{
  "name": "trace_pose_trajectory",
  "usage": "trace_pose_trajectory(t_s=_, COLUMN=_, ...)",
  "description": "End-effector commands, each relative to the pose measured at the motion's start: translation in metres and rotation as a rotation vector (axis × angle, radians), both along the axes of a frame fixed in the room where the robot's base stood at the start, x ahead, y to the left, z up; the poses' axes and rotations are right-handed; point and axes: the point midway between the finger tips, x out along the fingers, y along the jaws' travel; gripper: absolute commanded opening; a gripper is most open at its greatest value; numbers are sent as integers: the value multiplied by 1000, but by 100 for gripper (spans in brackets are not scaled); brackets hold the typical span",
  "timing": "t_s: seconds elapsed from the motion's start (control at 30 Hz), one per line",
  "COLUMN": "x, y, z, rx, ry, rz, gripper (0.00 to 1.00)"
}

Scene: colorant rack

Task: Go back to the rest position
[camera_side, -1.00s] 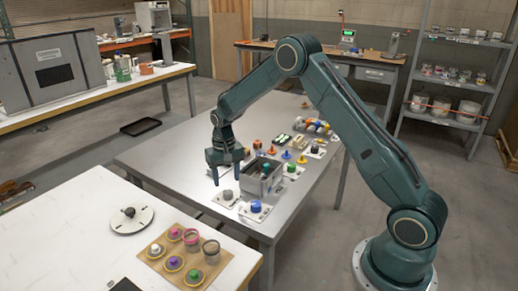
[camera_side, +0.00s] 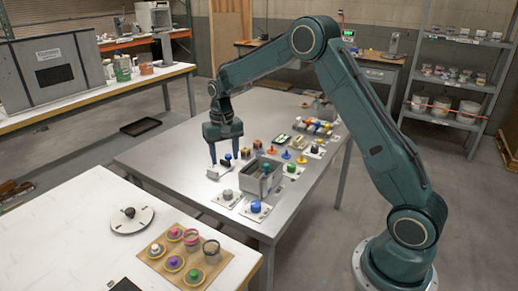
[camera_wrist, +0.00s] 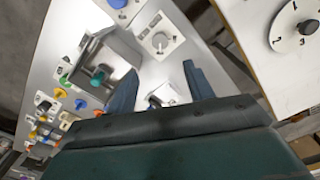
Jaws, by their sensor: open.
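My gripper (camera_side: 222,163) is open and empty above the left part of the metal table (camera_side: 165,163). Its two fingers point down, with a small dark and blue part on a light plate (camera_side: 219,172) below and between them. In the wrist view the open fingers (camera_wrist: 160,82) stand apart, and a dark knob on a white plate (camera_wrist: 164,97) shows between them. A grey open box (camera_side: 261,187) with a teal-green piece inside stands to the right of the gripper. It also shows in the wrist view (camera_wrist: 127,55).
A blue knob (camera_side: 255,206) and a grey knob (camera_side: 227,195) stand on plates near the front edge. Several coloured pieces lie behind the box. A white table (camera_side: 80,205) with a tan rack of pots (camera_side: 165,270) is at front left. The space above the table is free.

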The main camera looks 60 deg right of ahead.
Motion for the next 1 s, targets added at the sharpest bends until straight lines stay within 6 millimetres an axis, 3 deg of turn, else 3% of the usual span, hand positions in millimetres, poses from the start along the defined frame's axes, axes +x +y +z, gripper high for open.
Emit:
trace_pose_trajectory(t_s=0.27, x=-8, y=5, z=18, rx=-4, ry=-20, rz=20, gripper=52)
trace_pose_trajectory(t_s=0.47, x=-27, y=17, z=54, rx=-12, ry=-61, rz=65, gripper=52)
trace_pose_trajectory(t_s=0.7, x=-65, y=35, z=102, rx=-27, ry=-122, rz=138, gripper=52)
trace_pose_trajectory(t_s=1.0, x=-121, y=56, z=147, rx=-46, ry=-201, rz=228, gripper=52)
